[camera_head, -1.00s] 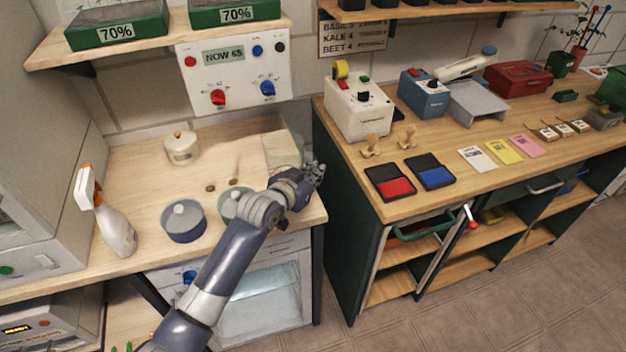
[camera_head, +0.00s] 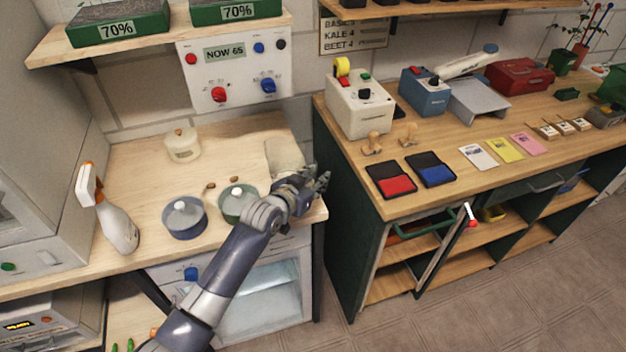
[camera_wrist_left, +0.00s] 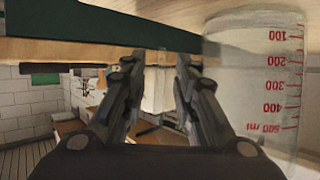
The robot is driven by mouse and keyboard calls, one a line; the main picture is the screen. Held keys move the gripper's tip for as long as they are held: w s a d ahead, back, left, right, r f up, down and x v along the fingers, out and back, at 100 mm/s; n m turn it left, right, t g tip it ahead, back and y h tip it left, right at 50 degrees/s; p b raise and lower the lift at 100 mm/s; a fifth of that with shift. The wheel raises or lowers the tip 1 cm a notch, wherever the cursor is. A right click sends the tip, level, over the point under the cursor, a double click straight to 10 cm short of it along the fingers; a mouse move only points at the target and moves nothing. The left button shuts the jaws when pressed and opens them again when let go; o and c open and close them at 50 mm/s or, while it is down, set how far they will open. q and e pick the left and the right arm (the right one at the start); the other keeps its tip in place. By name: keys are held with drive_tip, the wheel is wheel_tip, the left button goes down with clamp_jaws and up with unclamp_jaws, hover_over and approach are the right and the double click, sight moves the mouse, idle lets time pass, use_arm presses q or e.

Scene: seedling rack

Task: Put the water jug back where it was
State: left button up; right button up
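The water jug (camera_head: 284,152) is clear and stands near the right edge of the left wooden bench, partly hidden behind my left gripper (camera_head: 318,182). In the left wrist view the jug (camera_wrist_left: 258,85) fills the right side, with red marks up to 500 ml; that view is turned over, with the bench top at the top. My left gripper also shows there (camera_wrist_left: 160,72), its two fingers apart with nothing between them. The jug is beside the fingers, not between them; I cannot tell whether they touch. My right gripper is in neither view.
A gap separates this bench from the right bench (camera_head: 450,196) with ink pads.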

use_arm(q)
drive_tip(key=shift+r, duration=0.15)
drive_tip(key=v, duration=1.2)
